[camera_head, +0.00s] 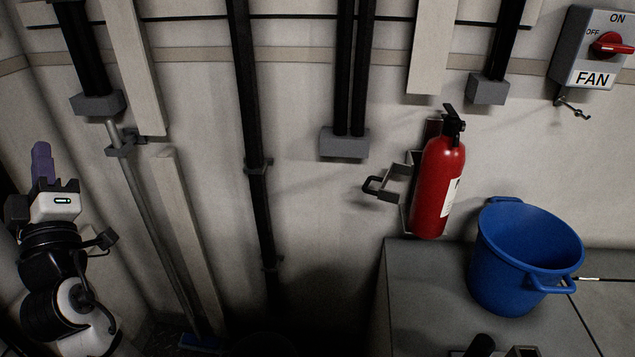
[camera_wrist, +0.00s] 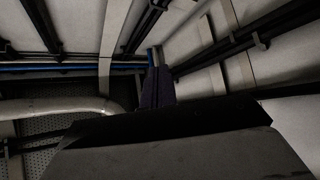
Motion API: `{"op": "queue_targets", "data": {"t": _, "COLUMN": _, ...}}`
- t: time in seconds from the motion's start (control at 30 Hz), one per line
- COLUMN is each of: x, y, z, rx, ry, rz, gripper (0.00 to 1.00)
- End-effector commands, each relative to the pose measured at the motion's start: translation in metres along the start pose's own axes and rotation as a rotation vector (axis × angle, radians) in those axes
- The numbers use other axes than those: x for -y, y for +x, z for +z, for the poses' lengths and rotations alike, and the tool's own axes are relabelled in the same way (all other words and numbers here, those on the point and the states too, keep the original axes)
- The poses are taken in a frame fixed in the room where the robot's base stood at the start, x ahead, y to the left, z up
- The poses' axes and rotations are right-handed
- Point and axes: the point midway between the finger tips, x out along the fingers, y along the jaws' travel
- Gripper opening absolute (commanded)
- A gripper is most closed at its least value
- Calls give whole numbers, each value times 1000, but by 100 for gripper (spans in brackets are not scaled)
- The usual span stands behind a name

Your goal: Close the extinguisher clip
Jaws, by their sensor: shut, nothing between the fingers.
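The red fire extinguisher (camera_head: 436,185) hangs upright on the wall at the right of the head view, with a black valve on top. Its clip (camera_head: 385,185) is a grey metal strap with a black loop handle, and it sticks out to the left of the extinguisher, swung open. My gripper (camera_head: 41,150) is at the far left, pointing up, well apart from the clip. Its purple fingers are shut and empty. The fingers also show in the wrist view (camera_wrist: 156,75), pointing towards the upper walls and pipes. The extinguisher and clip are not in the wrist view.
A blue bucket (camera_head: 522,255) stands on a grey bench (camera_head: 430,275) right of the extinguisher. A fan switch box (camera_head: 590,50) is at the upper right. Black pipes (camera_head: 250,120) and a leaning pole (camera_head: 155,220) stand between my gripper and the clip.

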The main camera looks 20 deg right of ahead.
Motion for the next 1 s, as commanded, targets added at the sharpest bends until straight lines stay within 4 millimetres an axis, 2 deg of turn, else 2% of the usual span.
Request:
{"op": "queue_targets", "data": {"t": 0.03, "x": -5, "y": 11, "z": 47, "rx": 151, "ry": -129, "rz": 14, "gripper": 0}}
{"op": "queue_targets", "data": {"t": 0.13, "x": -24, "y": 12, "z": 137, "rx": 455, "ry": -370, "rz": 35, "gripper": 0}}
{"op": "queue_targets", "data": {"t": 0.2, "x": -44, "y": 0, "z": 194, "rx": 673, "ry": -523, "rz": 46, "gripper": 0}}
{"op": "queue_targets", "data": {"t": 0.3, "x": -78, "y": -29, "z": 261, "rx": 976, "ry": -709, "rz": 57, "gripper": 0}}
{"op": "queue_targets", "data": {"t": 0.4, "x": -108, "y": -64, "z": 305, "rx": 1239, "ry": -843, "rz": 63, "gripper": 0}}
{"op": "queue_targets", "data": {"t": 0.5, "x": -129, "y": -94, "z": 328, "rx": 1431, "ry": -923, "rz": 68, "gripper": 0}}
{"op": "queue_targets", "data": {"t": 0.63, "x": -143, "y": -116, "z": 340, "rx": 1565, "ry": -972, "rz": 71, "gripper": 0}}
{"op": "queue_targets", "data": {"t": 0.83, "x": -155, "y": -120, "z": 353, "rx": 1597, "ry": -982, "rz": 73, "gripper": 0}}
{"op": "queue_targets", "data": {"t": 1.0, "x": -176, "y": -117, "z": 378, "rx": 1597, "ry": -979, "rz": 74, "gripper": 0}}
